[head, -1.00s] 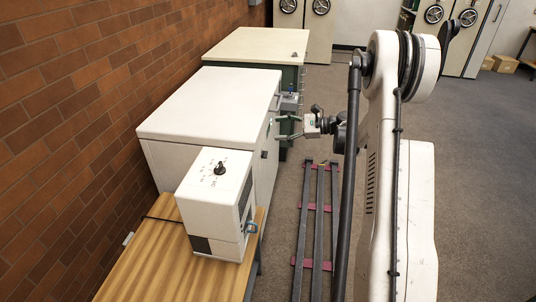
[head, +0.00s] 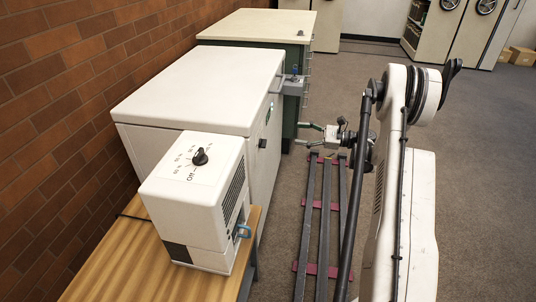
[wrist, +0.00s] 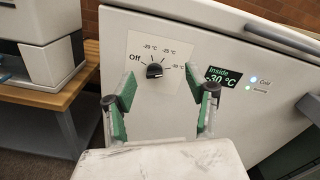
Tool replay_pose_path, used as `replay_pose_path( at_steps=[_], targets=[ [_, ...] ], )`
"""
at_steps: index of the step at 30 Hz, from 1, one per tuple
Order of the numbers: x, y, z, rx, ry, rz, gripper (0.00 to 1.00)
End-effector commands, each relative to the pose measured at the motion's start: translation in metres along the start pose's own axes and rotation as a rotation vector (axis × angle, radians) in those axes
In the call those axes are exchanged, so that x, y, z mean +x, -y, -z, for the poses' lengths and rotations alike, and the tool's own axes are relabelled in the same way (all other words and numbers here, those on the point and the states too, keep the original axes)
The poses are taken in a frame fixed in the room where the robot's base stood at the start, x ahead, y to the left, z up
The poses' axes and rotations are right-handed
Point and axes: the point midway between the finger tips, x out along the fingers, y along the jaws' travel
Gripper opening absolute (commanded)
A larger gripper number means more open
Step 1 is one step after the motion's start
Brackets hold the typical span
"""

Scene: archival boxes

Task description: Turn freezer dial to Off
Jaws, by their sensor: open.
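The white freezer (head: 205,85) stands against the brick wall; its front fills much of the wrist view (wrist: 225,30). Its black freezer dial (wrist: 154,70) sits on a pale plate marked Off at the left, then -20, -25 and -30 °C towards the right. The dial's exact pointing is hard to tell. Beside it a display (wrist: 223,77) reads Inside -30 °C. My gripper (wrist: 160,91) is open and empty, its green-padded fingers at either side below the dial, apart from it. In the head view my gripper (head: 306,134) is in front of the freezer, with a gap.
A smaller white unit (head: 195,205) with its own black dial (head: 200,157), also marked Off, stands on a wooden bench (head: 115,255). A grey handle bar (wrist: 285,38) crosses the freezer front. A green cabinet (head: 302,65) stands beyond. Floor rails (head: 327,215) run alongside.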

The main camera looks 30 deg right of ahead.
Motion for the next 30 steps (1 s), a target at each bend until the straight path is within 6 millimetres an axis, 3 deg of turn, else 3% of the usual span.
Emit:
replay_pose_path(
  at_steps=[1, 3, 9, 19, 30],
  targets=[
    [0.0, -0.009, 0.022, 0.0, 0.0, 0.0, 0.51],
    [0.0, -0.015, 0.036, 0.0, 0.0, 0.0, 0.51],
    [0.0, -0.026, 0.063, 0.0, 0.0, 0.0, 0.51],
    [0.013, -0.029, 0.069, 0.0, 0.001, -0.002, 0.51],
    [0.079, -0.03, 0.07, 0.0, 0.001, -0.003, 0.51]
  ],
)
